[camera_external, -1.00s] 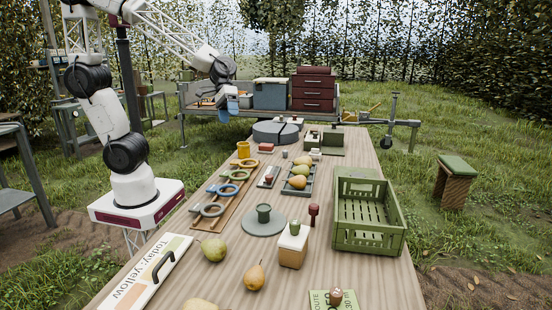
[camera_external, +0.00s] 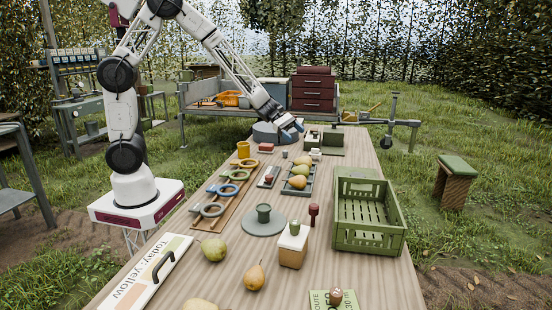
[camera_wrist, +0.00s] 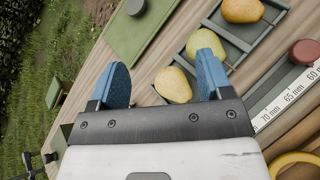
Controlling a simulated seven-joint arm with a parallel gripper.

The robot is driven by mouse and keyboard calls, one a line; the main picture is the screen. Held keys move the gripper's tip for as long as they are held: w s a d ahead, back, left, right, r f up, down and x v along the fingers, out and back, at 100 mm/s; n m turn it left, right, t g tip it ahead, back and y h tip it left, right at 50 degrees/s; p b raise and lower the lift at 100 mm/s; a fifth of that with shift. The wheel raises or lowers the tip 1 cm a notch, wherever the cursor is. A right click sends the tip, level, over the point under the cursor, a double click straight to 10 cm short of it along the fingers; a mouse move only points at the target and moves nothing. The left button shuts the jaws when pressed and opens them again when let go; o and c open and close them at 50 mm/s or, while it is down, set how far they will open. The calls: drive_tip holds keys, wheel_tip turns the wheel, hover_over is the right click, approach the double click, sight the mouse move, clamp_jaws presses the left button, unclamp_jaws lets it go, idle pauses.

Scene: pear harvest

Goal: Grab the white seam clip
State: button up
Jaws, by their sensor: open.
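My gripper (camera_external: 297,125) hangs over the far end of the wooden table, by the grey round pad (camera_external: 266,134). In the wrist view, its two blue fingers (camera_wrist: 156,85) stand wide apart with nothing held between them. I cannot clearly make out the white seam clip. A small pale piece (camera_external: 315,152) lies just in front of the far green block, too small to identify. The white items seen earlier on the grey pad are now hidden behind my arm and gripper.
A dark tray (camera_external: 310,184) of pears lies near the gripper; a pear (camera_wrist: 173,85) shows between the fingers. A marked gauge (camera_wrist: 285,98) with a red knob is at right. A green crate (camera_external: 369,238) stands on the table's right side.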

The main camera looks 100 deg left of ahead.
drive_tip(key=w+a+f+n+t+y, duration=0.2)
drive_tip(key=a+f+n, duration=0.4)
drive_tip(key=a, duration=0.4)
drive_tip(key=n+y, duration=0.3)
approach(315, 153)
drive_tip(key=shift+w+a+f+t, duration=0.15)
drive_tip(key=shift+w+a+f, duration=0.05)
drive_tip(key=shift+w+f, duration=0.25)
drive_tip(key=shift+w+a+f+t, duration=0.15)
drive_tip(key=shift+w+a+f, duration=0.1)
drive_tip(key=shift+w+f, duration=0.2)
drive_tip(key=shift+w, duration=0.1)
drive_tip(key=shift+x, duration=1.2)
drive_tip(key=shift+w, duration=0.1)
drive_tip(key=shift+x, duration=2.55)
drive_tip(key=shift+d, duration=0.15)
